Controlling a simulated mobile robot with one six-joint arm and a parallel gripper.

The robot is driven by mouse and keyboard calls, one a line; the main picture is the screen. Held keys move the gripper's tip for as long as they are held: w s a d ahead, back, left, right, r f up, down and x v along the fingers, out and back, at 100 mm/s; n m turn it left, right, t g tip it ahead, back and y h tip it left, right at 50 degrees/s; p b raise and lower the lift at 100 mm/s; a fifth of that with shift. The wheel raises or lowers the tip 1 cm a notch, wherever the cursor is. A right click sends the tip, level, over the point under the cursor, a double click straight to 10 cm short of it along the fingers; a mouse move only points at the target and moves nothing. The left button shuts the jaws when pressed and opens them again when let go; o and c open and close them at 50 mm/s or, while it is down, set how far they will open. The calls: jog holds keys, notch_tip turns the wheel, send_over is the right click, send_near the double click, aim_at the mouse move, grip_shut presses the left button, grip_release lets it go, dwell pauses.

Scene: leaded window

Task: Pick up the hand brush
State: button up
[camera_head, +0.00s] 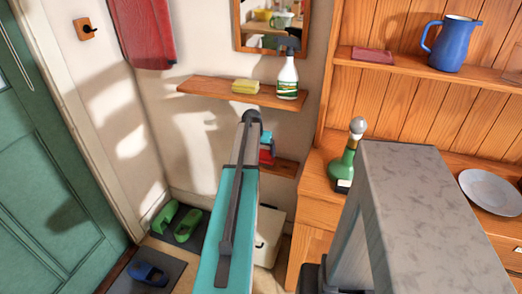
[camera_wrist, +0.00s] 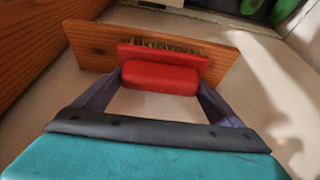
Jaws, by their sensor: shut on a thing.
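The hand brush (camera_wrist: 160,78) is red with pale bristles along its far side, in the middle of the wrist view. My gripper (camera_wrist: 160,86) has its two dark fingers against the left and right ends of the red body, shut on it. The brush is in front of a small wooden shelf (camera_wrist: 90,45); I cannot tell if it still touches it. In the head view a bit of red brush (camera_head: 267,156) shows beside my arm, above the lower shelf (camera_head: 285,168); my arm hides the rest.
An upper shelf (camera_head: 215,89) holds a yellow sponge (camera_head: 245,87) and a spray bottle (camera_head: 287,78), above my gripper. A green bottle (camera_head: 345,165) stands on the wooden cabinet to the right. Green slippers (camera_head: 186,226) lie on the floor.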

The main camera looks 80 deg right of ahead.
jog(key=w+a+b, duration=0.1)
jog(key=w+a, duration=0.1)
jog(key=a, duration=1.4)
jog(key=shift+w+b, duration=0.4)
